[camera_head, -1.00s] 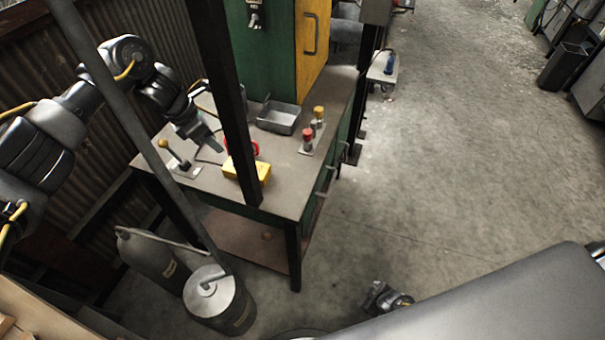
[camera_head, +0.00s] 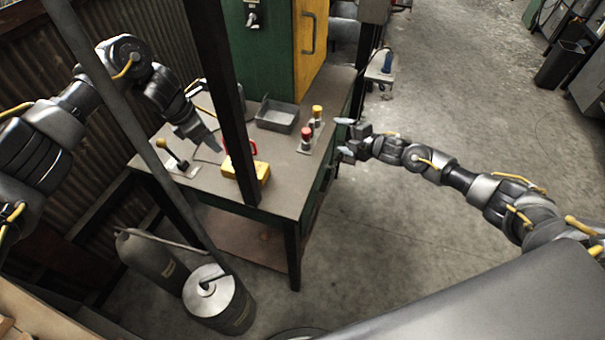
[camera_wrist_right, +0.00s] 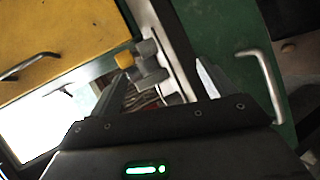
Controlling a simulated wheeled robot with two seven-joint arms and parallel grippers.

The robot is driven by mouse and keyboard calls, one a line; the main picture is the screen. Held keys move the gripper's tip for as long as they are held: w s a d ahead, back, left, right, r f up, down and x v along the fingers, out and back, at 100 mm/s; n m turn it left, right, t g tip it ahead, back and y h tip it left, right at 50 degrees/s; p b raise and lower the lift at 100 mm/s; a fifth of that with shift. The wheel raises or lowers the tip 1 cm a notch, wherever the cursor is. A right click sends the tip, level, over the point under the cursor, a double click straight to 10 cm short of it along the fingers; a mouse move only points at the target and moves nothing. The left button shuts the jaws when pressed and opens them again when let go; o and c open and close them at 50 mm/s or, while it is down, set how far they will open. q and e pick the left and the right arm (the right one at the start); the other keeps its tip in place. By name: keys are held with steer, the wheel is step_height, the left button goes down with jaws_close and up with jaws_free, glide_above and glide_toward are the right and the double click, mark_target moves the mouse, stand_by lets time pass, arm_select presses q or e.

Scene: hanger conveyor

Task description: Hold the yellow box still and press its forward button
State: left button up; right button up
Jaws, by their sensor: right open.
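The yellow box (camera_head: 258,172) lies on the workbench, partly hidden behind a dark post. A red part (camera_head: 253,147) shows at its back edge. Its forward button cannot be made out. My left gripper (camera_head: 214,146) is just left of and behind the box, pointing down toward the bench; no contact is visible, and its jaw opening is unclear. My right gripper (camera_head: 343,137) is open and empty, off the bench's right edge, well to the right of the box. Its two fingers also show apart in the right wrist view (camera_wrist_right: 160,85).
The workbench (camera_head: 285,180) also carries a grey tray (camera_head: 277,116), a plate with red-capped (camera_head: 306,134) and yellow-capped (camera_head: 317,112) posts, and a lever (camera_head: 172,155). A green cabinet (camera_head: 262,60) stands behind. A dark post (camera_head: 229,100) crosses in front. Open floor lies right.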

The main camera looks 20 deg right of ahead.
mark_target(267, 176)
steer(key=s+a+r+m+y, duration=0.1)
steer(key=a, duration=0.2)
steer(key=s+a+m+g+y, duration=0.1)
steer(key=s+a, duration=0.1)
steer(key=a, duration=0.1)
steer(key=s+a+r+m+g+y, duration=0.1)
steer(key=s+a, duration=0.1)
steer(key=a, duration=0.1)
steer(key=shift+s+a+r+m, duration=0.15)
steer(key=shift+a+r+m, duration=0.05)
steer(key=shift+r+m, duration=0.2)
steer(key=s+a+m+g+y, duration=0.1)
steer(key=s+a+m, duration=0.2)
steer(key=a, duration=0.1)
steer(key=s+a+m+g+y, duration=0.1)
steer(key=s+a+m, duration=0.2)
steer(key=s+a, duration=0.1)
steer(key=shift+s+f+m+g, duration=0.2)
steer(key=shift+s+m+g, duration=0.1)
steer(key=shift+m+g, duration=0.1)
steer(key=x, duration=1)
steer(key=shift+w+a+f, duration=0.1)
steer(key=shift+w+a, duration=0.15)
steer(key=shift+a, duration=0.05)
steer(key=c, duration=1.2)
arm_select(q)
jaws_close()
arm_select(e)
steer(key=shift+o, duration=0.2)
